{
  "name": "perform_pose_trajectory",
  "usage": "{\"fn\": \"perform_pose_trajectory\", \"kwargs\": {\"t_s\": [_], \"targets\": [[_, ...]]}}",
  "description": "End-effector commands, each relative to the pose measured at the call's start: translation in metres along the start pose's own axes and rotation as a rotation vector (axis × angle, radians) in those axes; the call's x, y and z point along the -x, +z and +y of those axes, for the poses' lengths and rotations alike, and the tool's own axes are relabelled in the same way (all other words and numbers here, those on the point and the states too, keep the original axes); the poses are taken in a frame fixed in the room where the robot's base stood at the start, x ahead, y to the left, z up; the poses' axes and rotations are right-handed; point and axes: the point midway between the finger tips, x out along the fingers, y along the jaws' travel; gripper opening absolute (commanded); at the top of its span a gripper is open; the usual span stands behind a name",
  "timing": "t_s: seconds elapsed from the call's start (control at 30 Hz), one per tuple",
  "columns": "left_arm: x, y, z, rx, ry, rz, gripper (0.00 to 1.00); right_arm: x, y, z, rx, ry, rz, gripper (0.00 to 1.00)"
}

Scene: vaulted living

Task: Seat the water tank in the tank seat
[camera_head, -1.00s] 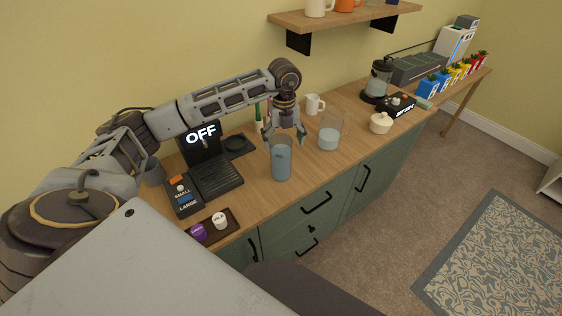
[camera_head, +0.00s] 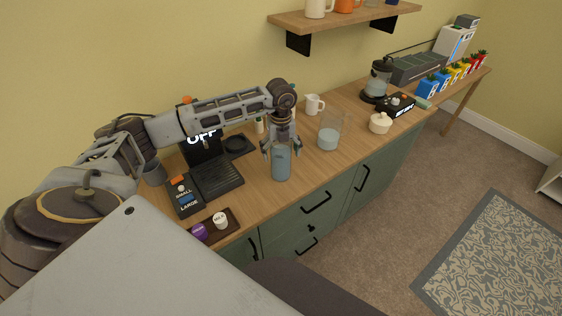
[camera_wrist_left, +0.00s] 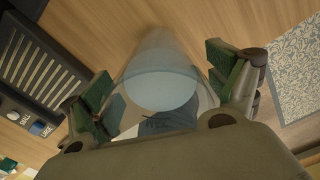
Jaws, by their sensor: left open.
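The water tank (camera_head: 281,165), a clear bluish cylinder with water in it, stands upright on the wooden counter near its front edge. My left gripper (camera_head: 281,152) is open over the tank's top, with its fingers on either side. In the left wrist view the tank (camera_wrist_left: 160,82) lies between the two green-padded fingers, and I cannot tell whether they touch it. A dark round recess (camera_head: 237,144), apparently the tank seat, is empty beside the black coffee machine (camera_head: 217,178), left of and behind the tank. My right gripper is not in view.
A glass container (camera_head: 330,132) with water stands close right of the tank. A white pitcher (camera_head: 314,104), a lidded pot (camera_head: 380,123) and a coffee maker (camera_head: 378,82) are farther right. A small tray (camera_head: 232,223) with two pods lies at front left. A wall shelf (camera_head: 345,17) hangs above.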

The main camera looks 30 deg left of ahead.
Motion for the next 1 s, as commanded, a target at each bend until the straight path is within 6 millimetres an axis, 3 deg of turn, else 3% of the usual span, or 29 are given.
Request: {"fn": "perform_pose_trajectory", "kwargs": {"t_s": [0.37, 1.0], "targets": [[0.0003, 0.0001, -0.0002, 0.000, 0.000, 0.000, 0.88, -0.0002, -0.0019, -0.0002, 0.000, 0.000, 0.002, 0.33], [0.0001, 0.0000, 0.0000, 0.000, 0.000, 0.000, 0.06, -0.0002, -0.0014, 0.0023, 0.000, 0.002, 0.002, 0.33]]}}
